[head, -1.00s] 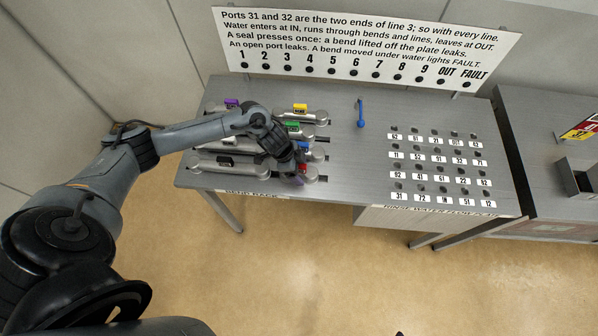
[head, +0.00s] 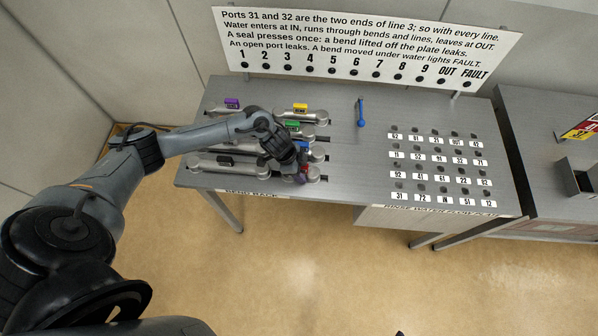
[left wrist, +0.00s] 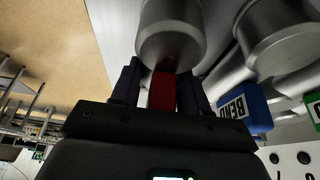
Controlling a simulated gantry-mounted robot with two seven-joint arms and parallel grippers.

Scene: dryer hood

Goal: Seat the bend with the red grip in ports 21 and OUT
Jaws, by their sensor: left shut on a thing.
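The bend with the red grip (head: 314,174) is at the front right of the rack, its near end showing as a grey metal cylinder in the left wrist view (left wrist: 172,35). My left gripper (head: 301,173) is shut on its red grip (left wrist: 163,90), which sits between the two dark fingers. Most of this bend is hidden by my gripper. The port plate is on the right half of the table; OUT (head: 456,135) is in its back row, and the label left of it seems to read 21 (head: 436,133).
Close by are bends with blue (left wrist: 248,108), green (head: 292,126), yellow (head: 300,107), purple (head: 232,103) and black (head: 225,161) grips. A blue handle (head: 360,113) stands between rack and ports. A sign with dark lamps (head: 365,50) stands behind.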

